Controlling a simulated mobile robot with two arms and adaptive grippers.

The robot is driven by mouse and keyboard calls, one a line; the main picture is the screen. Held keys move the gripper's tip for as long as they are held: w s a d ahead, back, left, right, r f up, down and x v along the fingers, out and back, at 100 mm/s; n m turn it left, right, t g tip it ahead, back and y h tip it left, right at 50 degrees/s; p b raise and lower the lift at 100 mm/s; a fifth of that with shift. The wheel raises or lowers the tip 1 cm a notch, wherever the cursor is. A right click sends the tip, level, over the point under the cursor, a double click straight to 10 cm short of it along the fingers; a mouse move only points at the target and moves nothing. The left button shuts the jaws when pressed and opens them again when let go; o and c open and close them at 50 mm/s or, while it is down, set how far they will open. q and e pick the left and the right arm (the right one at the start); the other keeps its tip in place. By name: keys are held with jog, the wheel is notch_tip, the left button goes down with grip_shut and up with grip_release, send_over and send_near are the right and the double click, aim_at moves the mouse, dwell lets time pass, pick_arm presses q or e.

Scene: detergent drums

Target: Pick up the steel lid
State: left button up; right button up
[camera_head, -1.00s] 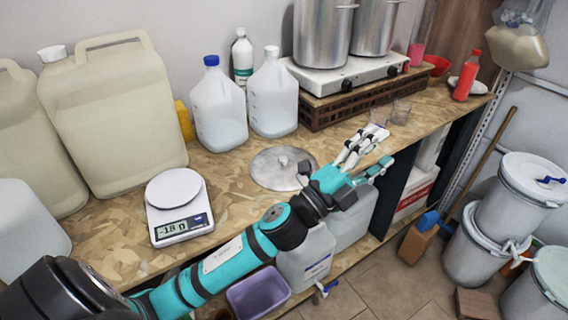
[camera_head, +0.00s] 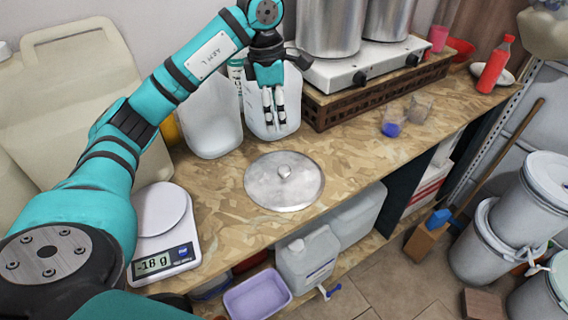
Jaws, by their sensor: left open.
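The steel lid (camera_head: 262,188) is a round, flat grey disc with a small knob (camera_head: 284,171) at its centre. It lies on the wooden counter, knob up, with nothing on it. My left gripper (camera_head: 274,122) hangs with its fingers pointing down, above and behind the lid in the picture, in front of a white jug. It is open and empty, apart from the lid. My right gripper is not in view.
White jugs (camera_head: 212,125) and a large beige canister (camera_head: 75,100) stand at the back left. A scale (camera_head: 165,262) sits left of the lid. A stove with steel pots (camera_head: 331,25) stands behind right. Small cups (camera_head: 419,108) stand to the right; counter around the lid is clear.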

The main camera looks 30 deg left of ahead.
pick_arm(q)
notch_tip(320, 180, down, 2)
jog(key=s+d+p, duration=0.1)
jog(key=d, duration=0.1)
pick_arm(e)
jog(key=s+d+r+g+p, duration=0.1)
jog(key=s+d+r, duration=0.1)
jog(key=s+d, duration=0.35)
pick_arm(q)
jog(key=p, duration=0.1)
send_over(284, 168)
notch_tip(284, 168, down, 7)
jog(key=shift+f, duration=0.2)
jog(key=shift+d+f+p, duration=0.1)
jog(key=shift+f+p, duration=0.2)
jog(key=shift+f, duration=0.6)
jog(key=shift+s+f+p, duration=0.1)
jog(key=shift+f+p, duration=0.25)
notch_tip(284, 168, down, 4)
jog(key=shift+r+p, duration=0.15)
jog(key=shift+p, duration=0.75)
jog(key=shift+f, duration=0.35)
jog(key=shift+c, duration=0.3)
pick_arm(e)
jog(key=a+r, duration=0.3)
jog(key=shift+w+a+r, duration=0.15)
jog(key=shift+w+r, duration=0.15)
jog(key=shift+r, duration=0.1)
